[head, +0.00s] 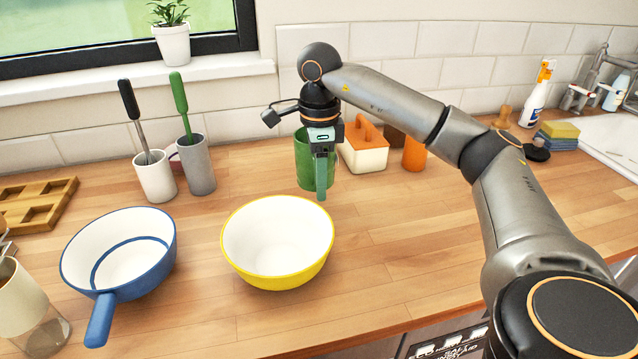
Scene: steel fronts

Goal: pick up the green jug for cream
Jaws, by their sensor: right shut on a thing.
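The green jug (303,160) stands towards the back of the wooden worktop, behind the yellow bowl. My right gripper (321,185) comes down over it from above and is shut on it. The gripper's hand hides part of the jug's rim and front. I cannot tell whether the jug's base touches the worktop. My left gripper is not in view.
A yellow bowl (278,243) and a blue-handled pan (119,250) stand in front. White and grey holders (195,165) with utensils are at left. A butter dish (363,156) and an orange cup (414,154) stand right of the jug. The worktop's right middle is clear.

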